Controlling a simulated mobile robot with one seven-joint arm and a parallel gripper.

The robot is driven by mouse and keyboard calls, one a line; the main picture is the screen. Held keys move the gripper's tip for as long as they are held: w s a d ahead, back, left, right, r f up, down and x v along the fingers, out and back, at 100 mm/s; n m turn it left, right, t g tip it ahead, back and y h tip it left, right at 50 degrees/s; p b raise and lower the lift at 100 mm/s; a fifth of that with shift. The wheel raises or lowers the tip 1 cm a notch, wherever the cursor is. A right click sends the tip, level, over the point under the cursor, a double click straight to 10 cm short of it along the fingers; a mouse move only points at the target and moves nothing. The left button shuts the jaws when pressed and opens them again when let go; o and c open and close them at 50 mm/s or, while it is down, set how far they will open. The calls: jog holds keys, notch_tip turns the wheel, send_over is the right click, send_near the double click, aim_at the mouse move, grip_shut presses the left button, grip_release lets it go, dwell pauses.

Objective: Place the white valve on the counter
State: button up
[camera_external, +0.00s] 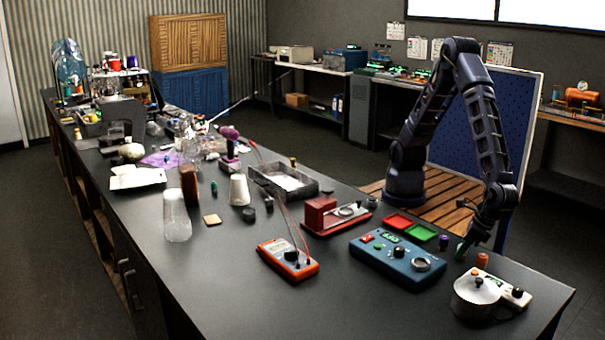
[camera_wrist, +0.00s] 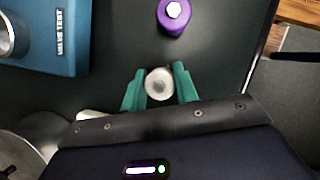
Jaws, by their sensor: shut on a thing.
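The white valve (camera_wrist: 159,84) shows in the wrist view as a small round piece with a pale top. My gripper (camera_wrist: 159,86) has its green fingers on either side of it, shut on it. In the external view my gripper (camera_external: 464,248) is low over the right end of the dark counter (camera_external: 375,308). The white valve cannot be made out there. Whether its underside touches the counter cannot be told.
A purple valve (camera_wrist: 174,15) stands just beyond my fingers. The blue valve test box (camera_external: 397,262) is to the left. An orange piece (camera_external: 482,260) and a metal pot-like device (camera_external: 476,297) stand close by. The counter's edge is near on the right.

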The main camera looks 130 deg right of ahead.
jog(key=o, duration=1.1)
jog(key=shift+c, duration=0.2)
jog(key=v, duration=1.2)
